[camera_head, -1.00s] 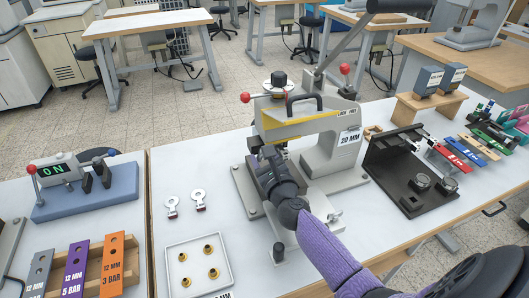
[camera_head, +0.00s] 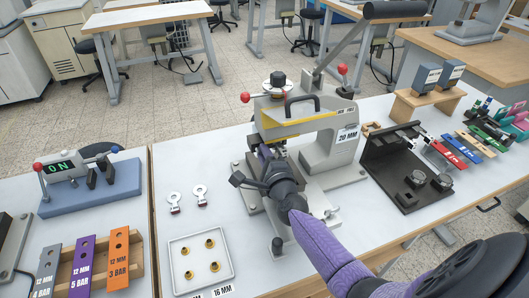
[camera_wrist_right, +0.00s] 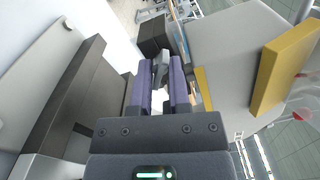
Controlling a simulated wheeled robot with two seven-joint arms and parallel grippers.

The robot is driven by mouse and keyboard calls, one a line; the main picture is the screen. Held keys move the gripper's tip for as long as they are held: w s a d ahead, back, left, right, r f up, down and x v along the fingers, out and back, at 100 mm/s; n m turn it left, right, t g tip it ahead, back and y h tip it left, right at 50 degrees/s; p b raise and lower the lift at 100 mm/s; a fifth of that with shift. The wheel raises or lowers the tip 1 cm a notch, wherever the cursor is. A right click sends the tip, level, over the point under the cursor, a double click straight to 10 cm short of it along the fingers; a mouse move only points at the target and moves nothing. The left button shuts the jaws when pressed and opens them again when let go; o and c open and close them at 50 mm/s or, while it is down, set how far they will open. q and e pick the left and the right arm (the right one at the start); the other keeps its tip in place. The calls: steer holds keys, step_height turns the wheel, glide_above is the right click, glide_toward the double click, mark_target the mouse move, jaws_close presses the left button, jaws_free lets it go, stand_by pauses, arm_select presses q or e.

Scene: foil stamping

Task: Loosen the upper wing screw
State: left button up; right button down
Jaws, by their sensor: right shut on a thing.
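The stamping press (camera_head: 325,148) with a "20 MM" label stands on the middle table. My right gripper (camera_head: 263,155) is at the press's front left side, below the yellow plate (camera_head: 295,128), and its fingertips are largely hidden there. In the right wrist view, its two purple fingers (camera_wrist_right: 161,72) are closed around a small grey metal piece (camera_wrist_right: 161,68), which looks like the upper wing screw; its wings are mostly hidden. I cannot make out a lower wing screw. My left gripper is not in view.
A white tray (camera_head: 174,270) with several brass rings and two small tagged parts (camera_head: 199,194) lie left of the press. A black fixture (camera_head: 395,175) stands to its right. A lever arm (camera_head: 340,55) rises above the press.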

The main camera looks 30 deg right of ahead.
steer(key=shift+a+n+p, duration=0.1)
steer(key=shift+n+p, duration=0.25)
steer(key=shift+n, duration=1.45)
steer(key=shift+c, duration=2.2)
jaws_free()
